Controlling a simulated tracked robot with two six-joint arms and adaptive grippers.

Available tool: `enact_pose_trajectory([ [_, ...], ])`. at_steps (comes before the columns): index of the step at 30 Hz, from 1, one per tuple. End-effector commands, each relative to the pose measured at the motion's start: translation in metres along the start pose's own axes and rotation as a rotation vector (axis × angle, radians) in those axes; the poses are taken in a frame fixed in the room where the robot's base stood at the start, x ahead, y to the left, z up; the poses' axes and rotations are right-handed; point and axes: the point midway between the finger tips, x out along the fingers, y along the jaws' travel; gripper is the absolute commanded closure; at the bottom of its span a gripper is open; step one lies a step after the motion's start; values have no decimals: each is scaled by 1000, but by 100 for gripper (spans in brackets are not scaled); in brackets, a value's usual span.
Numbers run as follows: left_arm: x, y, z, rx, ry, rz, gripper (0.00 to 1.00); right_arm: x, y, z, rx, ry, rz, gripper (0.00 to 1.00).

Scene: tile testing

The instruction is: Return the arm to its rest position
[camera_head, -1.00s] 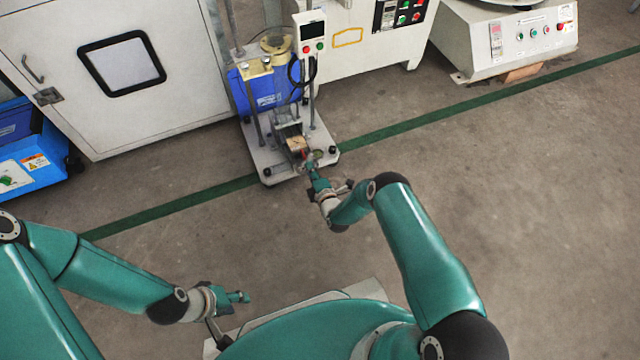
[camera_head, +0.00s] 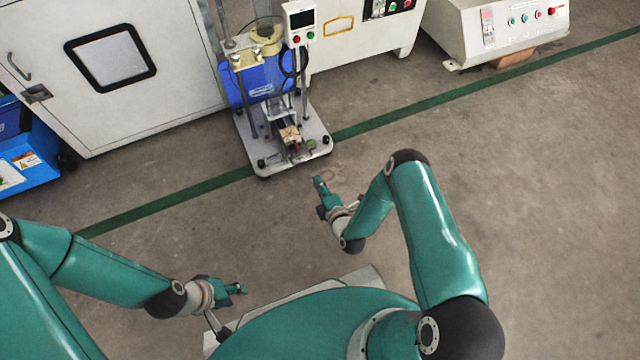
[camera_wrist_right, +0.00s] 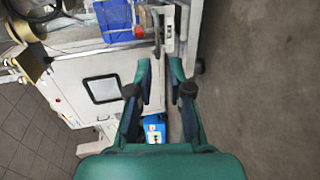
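My right arm reaches forward, and its gripper (camera_head: 319,192) is in front of the testing machine, clear of its base plate (camera_head: 316,140). In the right wrist view the two fingers of this gripper (camera_wrist_right: 160,72) stand apart with nothing held between them. A small tan block (camera_head: 289,134) sits on the machine's lower fixture. My left gripper (camera_head: 238,289) is at the lower left, above the floor beside my base. It is too small to tell whether its fingers are open or shut.
The machine has a blue body (camera_head: 262,82) and a control box (camera_head: 301,22). A white cabinet (camera_head: 180,90) and a blue unit (camera_head: 28,150) stand to the left. Other white machines (camera_head: 495,35) stand at the back right. The grey floor (camera_head: 550,200) on the right is clear.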

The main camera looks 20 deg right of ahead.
Motion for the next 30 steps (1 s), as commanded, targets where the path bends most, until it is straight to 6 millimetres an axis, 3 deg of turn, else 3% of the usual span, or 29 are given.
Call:
enact_pose_trajectory([
  [10, 0, 0, 0, 0, 0, 0, 60, 1, 0, -1, 0, 2, 0, 81],
  [13, -1, 0, 0, 0, 0, 0, 60, 6, 11, -4, -9, 11, 18, 81],
  [17, -2, 1, 0, 0, 0, 0, 60, 22, 52, -1, -38, 23, 78, 81],
  [21, -5, 2, 0, 0, 0, 0, 60, 30, 118, -7, -58, 58, 96, 81],
  [22, -6, 2, 0, 0, 0, 0, 60, 28, 127, -11, -38, 73, 69, 81],
  [26, -8, 3, 0, 0, 0, 0, 60, 4, 145, -32, 212, 125, -156, 81],
  [30, -10, 4, 0, 0, 0, 0, 60, -46, 130, -51, 582, 79, -465, 81],
])
